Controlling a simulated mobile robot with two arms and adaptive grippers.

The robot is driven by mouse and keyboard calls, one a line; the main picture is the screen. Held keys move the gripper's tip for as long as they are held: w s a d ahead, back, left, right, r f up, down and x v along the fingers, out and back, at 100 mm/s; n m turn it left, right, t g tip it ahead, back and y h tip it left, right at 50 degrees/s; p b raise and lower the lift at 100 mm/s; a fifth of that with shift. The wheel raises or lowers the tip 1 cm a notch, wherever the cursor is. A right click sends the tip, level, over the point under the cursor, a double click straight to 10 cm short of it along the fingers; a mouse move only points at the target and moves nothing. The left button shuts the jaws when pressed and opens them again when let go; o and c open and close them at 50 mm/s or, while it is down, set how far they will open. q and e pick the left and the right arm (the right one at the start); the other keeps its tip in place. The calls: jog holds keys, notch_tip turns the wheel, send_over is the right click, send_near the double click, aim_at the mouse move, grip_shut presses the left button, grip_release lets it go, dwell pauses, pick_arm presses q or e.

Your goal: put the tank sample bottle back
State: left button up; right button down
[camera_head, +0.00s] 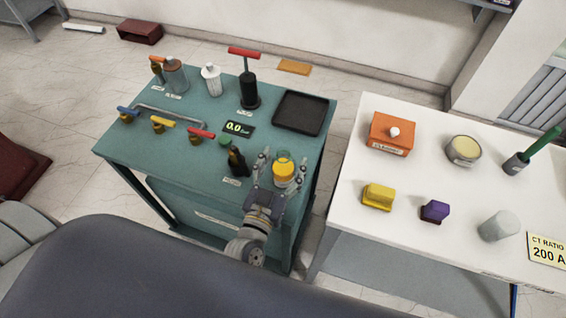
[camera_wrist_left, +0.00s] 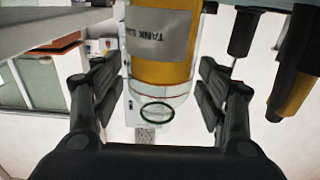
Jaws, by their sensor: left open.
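The tank sample bottle (camera_head: 284,170), clear with yellow-orange liquid, is at the front right corner of the green bench (camera_head: 210,137). My left gripper (camera_head: 283,159) is open, with one finger on each side of the bottle. In the left wrist view the bottle (camera_wrist_left: 162,62) shows its grey label reading "TANK S…" upside down, and a green ring. The open fingers (camera_wrist_left: 158,95) stand apart from it on both sides. The bottle's base is hidden, so I cannot tell if it rests on the bench. My right gripper is not in view.
A white table (camera_head: 420,230) with several items stands to the right across a gap.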

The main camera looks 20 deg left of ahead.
pick_arm(q)
jog(key=shift+s+r, duration=0.1)
jog(key=s+b, duration=0.2)
jog(key=s, duration=0.9)
jog(key=shift+s+a, duration=0.2)
jog(key=shift+s, duration=0.2)
